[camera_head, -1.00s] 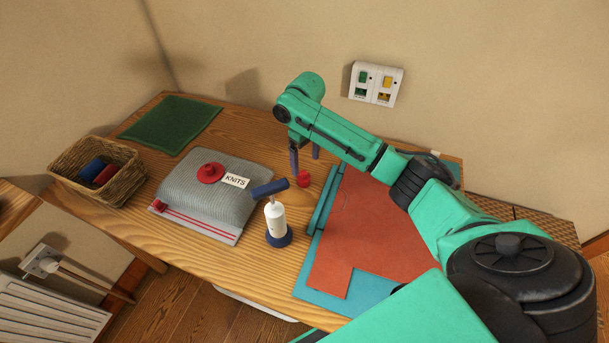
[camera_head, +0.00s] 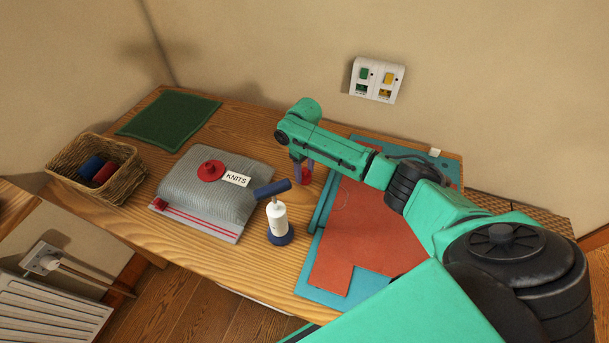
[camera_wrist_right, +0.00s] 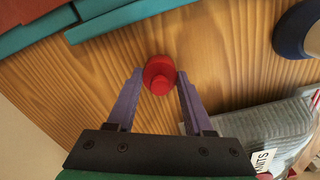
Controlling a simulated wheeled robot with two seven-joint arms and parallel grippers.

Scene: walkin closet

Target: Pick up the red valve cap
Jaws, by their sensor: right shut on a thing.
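The red valve cap (camera_wrist_right: 159,76) stands on the wooden table between the two purple fingers of my right gripper (camera_wrist_right: 159,88) in the right wrist view. The fingers have closed in on its sides. In the head view the cap (camera_head: 305,176) shows low between the fingers of the right gripper (camera_head: 304,171), partly hidden by them. It appears to be still at table height. My left gripper is not in view.
A white pump bottle (camera_head: 277,216) with a blue base and top stands near the front. A grey knit bag (camera_head: 225,196) labelled KNITS lies left, beside a wicker basket (camera_head: 133,180). Orange and teal sheets (camera_head: 365,235) cover the right. A green mat (camera_head: 168,121) lies at the back left.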

